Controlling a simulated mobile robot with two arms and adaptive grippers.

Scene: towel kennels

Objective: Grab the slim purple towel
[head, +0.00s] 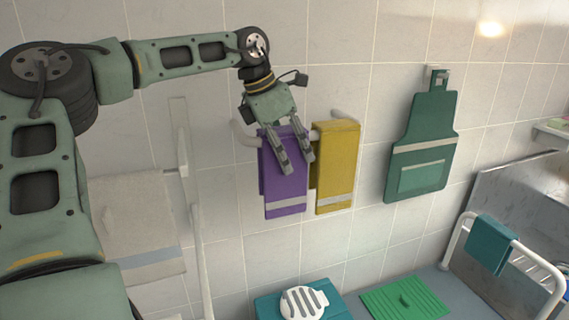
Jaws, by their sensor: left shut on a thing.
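The slim purple towel (284,190) hangs from a wall rail in the middle of the head view, with a pale band near its lower edge. My left gripper (293,165) comes down from above and is shut on the purple towel's upper part, its fingers lying over the front of it. The fingers hide part of the towel's top and right side. The towel still hangs beside the yellow towel. My right gripper is not in view.
A yellow towel (336,170) hangs just right of the purple one. A green apron (425,145) hangs farther right. A white towel (140,220) hangs at left. Below are a brush-like white item (303,302), a green mat (405,300) and a teal cloth (491,243) on a white rail.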

